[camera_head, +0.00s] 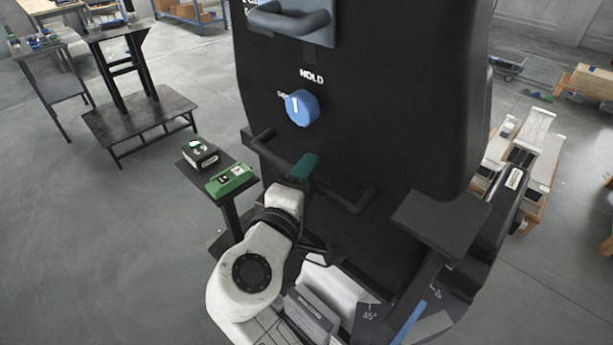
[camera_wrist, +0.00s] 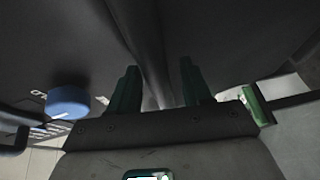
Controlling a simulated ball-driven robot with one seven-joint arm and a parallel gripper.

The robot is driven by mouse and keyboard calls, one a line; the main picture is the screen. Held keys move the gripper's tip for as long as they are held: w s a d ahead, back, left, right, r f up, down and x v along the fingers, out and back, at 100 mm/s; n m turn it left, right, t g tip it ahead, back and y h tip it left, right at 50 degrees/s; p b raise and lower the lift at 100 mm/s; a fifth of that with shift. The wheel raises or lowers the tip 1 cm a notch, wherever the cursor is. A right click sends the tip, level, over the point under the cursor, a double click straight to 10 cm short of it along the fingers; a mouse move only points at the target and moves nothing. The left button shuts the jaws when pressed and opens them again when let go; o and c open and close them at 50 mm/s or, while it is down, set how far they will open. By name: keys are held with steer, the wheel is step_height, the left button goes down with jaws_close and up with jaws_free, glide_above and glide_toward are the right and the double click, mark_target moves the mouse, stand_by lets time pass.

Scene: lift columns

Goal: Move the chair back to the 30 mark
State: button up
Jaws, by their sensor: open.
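The chair back (camera_head: 400,90) is a tall black panel filling the middle of the head view. A black push bar (camera_head: 338,193) runs across its lower part. A blue knob (camera_head: 302,108) under the word HOLD sits above the bar; it also shows in the wrist view (camera_wrist: 68,101). My gripper (camera_head: 304,167), with green fingers, is at the bar. In the wrist view my gripper (camera_wrist: 160,85) is open, and the bar (camera_wrist: 150,50) appears to run between its fingers; contact cannot be told. A 45° label (camera_head: 370,316) shows low down; I cannot make out a 30 mark.
A black armrest (camera_head: 440,222) juts out at right. Dark tables stand at far left. The grey floor at left is clear.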

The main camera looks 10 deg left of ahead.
jaws_close()
stand_by(0.3)
steer(key=shift+s+f, duration=0.1)
steer(key=s+a+f+n+t+b, duration=0.1)
steer(key=s+a+f+b, duration=0.3)
steer(key=b, duration=0.4)
steer(key=s+a+f+n+t+b, duration=0.1)
steer(key=s+a+f+t+b, duration=0.2)
steer(key=s+f+b, duration=0.4)
steer(key=shift+a+f+h+b, duration=0.4)
steer(key=shift+a+f, duration=0.05)
steer(key=shift+a, duration=0.35)
steer(key=shift+f, duration=0.2)
steer(key=shift+c, duration=0.8)
jaws_free()
steer(key=shift+o, duration=0.8)
steer(key=shift+r, duration=0.15)
